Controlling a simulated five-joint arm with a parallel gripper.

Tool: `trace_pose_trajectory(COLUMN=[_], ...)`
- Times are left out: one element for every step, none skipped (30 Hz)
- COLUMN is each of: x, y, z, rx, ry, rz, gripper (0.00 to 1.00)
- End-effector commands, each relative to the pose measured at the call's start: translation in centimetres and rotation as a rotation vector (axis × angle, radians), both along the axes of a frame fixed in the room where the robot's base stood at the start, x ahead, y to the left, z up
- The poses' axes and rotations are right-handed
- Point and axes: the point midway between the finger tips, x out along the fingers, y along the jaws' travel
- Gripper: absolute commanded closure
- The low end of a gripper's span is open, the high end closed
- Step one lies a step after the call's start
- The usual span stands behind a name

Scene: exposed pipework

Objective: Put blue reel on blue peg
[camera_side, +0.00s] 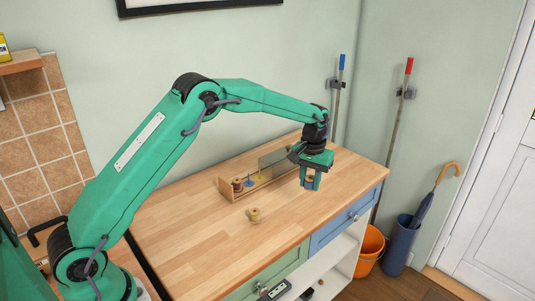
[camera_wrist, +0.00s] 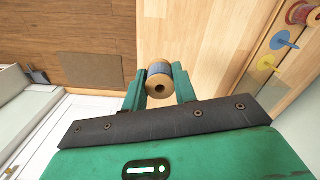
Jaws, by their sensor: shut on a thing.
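My gripper (camera_side: 310,184) is shut on the blue reel (camera_wrist: 159,70), a wooden spool with a blue-grey band, held between the fingertips in the wrist view (camera_wrist: 159,88). In the side view it is above the right part of the bench, to the right of the peg rack, and the reel is mostly hidden by the fingers. The blue peg (camera_side: 249,180) stands bare in the rack, between a red reel and a yellow peg. In the wrist view the blue peg (camera_wrist: 284,40) is at the upper right, apart from the held reel.
The wooden rack (camera_side: 226,190) holds the red reel (camera_side: 237,186) at its left and the bare yellow peg (camera_side: 259,176). A grey panel (camera_side: 275,157) stands at its right end. A loose tan reel (camera_side: 254,215) is on the bench in front. The bench's front left is clear.

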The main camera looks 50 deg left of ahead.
Motion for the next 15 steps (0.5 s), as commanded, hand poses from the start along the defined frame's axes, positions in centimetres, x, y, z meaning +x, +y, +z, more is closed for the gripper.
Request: trace_pose_trajectory(x=[0.1,0.1,0.1,0.1,0.1,0.1,0.0,0.0,-0.1,-0.2,-0.4,-0.6,-0.8,-1.0,-1.3], y=[1.1,1.7,2.7,3.5,4.3,5.5,6.5,7.5,8.8,9.8,10.9,12.3,13.3,14.4,15.7], z=[0.1,0.1,0.2,0.2,0.3,0.4,0.4,0.5,0.6,0.7,0.7,0.8,0.9,0.9,1.0], rx=[0.0,0.0,0.0,0.0,0.0,0.0,0.0,0.0,0.0,0.0,0.0,0.0,0.0,0.0,0.0], ry=[0.0,0.0,-0.001,-0.001,-0.001,-0.001,-0.002,-0.002,-0.002,-0.002,-0.001,-0.001,-0.001,0.0,0.0], rz=[0.022,0.034,0.053,0.068,0.085,0.108,0.126,0.146,0.173,0.193,0.214,0.242,0.263,0.284,0.31], gripper=[0.93,0.93,0.93,0.93,0.93,0.93,0.93,0.93,0.93,0.93,0.93,0.93,0.93,0.93,0.93])
